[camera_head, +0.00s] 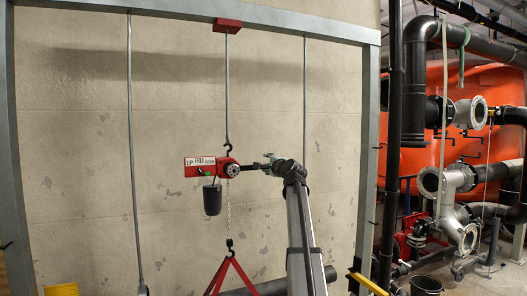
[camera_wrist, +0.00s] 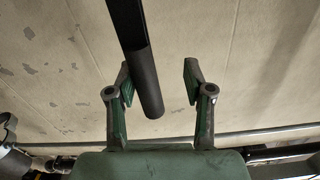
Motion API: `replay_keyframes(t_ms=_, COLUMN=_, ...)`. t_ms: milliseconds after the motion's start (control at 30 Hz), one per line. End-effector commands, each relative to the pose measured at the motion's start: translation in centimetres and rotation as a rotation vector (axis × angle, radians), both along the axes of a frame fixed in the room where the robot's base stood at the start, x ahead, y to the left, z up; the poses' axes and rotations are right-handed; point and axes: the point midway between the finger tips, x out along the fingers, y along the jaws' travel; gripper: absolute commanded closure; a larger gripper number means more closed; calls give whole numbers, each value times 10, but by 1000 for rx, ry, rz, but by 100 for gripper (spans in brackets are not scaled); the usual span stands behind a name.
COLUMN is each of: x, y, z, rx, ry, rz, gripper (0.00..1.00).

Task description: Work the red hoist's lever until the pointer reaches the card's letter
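The red hoist (camera_head: 229,168) hangs by a hook from a rod under the red block on the top beam. Its red plate carries a white label (camera_head: 204,161) that seems to read UP, FREE, DOWN. A thick black grip (camera_head: 212,201) hangs below the plate. A chain (camera_head: 229,205) runs down to a lower hook. My gripper (camera_head: 266,165) is just right of the hoist in the head view. In the wrist view my gripper (camera_wrist: 158,80) is open, and a dark bar with a rounded end (camera_wrist: 146,75), probably the lever, shows between the fingers, nearer the left one. Contact cannot be told. No pointer or card letter is legible.
A red triangular sling (camera_head: 231,274) hangs below the hook, above a dark pipe (camera_head: 265,287). Thin rods (camera_head: 131,130) hang on both sides before the concrete wall. A grey frame (camera_head: 368,140) encloses the bay. Pipes and valves (camera_head: 450,180) crowd the right.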

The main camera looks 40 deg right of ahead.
Motion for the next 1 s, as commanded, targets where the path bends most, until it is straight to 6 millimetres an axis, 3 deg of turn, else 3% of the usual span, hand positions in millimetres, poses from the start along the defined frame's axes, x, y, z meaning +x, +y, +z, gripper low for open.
replay_keyframes(t_ms=167, x=0, y=1, z=4, rx=-8, ry=0, rz=1, gripper=50)
replay_keyframes(t_ms=533, x=3, y=8, z=39, rx=-116, ry=25, rz=1, gripper=50)
replay_keyframes(t_ms=1000, x=2, y=8, z=33, rx=-108, ry=25, rz=0, gripper=50)
